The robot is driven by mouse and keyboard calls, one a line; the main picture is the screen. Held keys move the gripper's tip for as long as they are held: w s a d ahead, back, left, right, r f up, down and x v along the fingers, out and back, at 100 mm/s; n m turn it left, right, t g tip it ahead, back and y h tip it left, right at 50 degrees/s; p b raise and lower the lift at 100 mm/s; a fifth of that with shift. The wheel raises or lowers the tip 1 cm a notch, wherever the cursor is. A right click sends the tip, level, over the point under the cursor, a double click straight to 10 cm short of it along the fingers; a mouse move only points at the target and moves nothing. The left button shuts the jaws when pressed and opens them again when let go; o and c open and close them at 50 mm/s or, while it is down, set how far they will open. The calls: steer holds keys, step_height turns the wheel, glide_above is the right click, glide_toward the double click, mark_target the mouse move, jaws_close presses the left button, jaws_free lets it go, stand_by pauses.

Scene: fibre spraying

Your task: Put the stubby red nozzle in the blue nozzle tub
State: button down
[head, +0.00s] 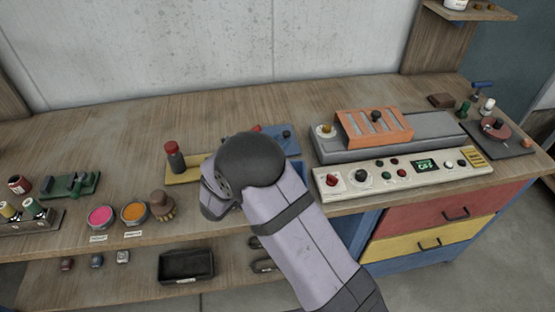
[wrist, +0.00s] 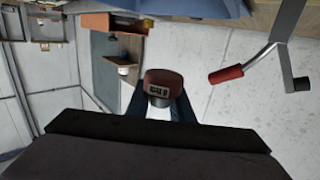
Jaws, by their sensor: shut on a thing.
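In the head view my arm's wrist hides the fingers and the nozzle. A flat blue surface (head: 287,142) shows just behind and right of my wrist, partly hidden; I cannot tell if it is the blue nozzle tub. A blue shape also crosses the top edge of the wrist view (wrist: 205,8).
A yellow tray (head: 184,175) with a red-topped dark bottle (head: 174,156) stands left of my wrist. A control panel (head: 400,174) and orange rack (head: 374,129) stand right. Pink (head: 101,217) and orange (head: 134,213) pots sit at the front. A red-handled lever (wrist: 228,74) shows in the wrist view.

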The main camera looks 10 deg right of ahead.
steer(key=shift+f+p, duration=0.55)
steer(key=shift+f, duration=2.15)
steer(key=shift+f, duration=0.1)
steer(key=shift+f+b, duration=0.35)
steer(key=shift+b, duration=0.05)
steer(key=shift+s+f, duration=0.1)
steer(key=shift+f, duration=0.05)
steer(key=c, duration=1.6)
jaws_free()
steer(key=shift+f, duration=0.1)
steer(key=shift+o, duration=0.2)
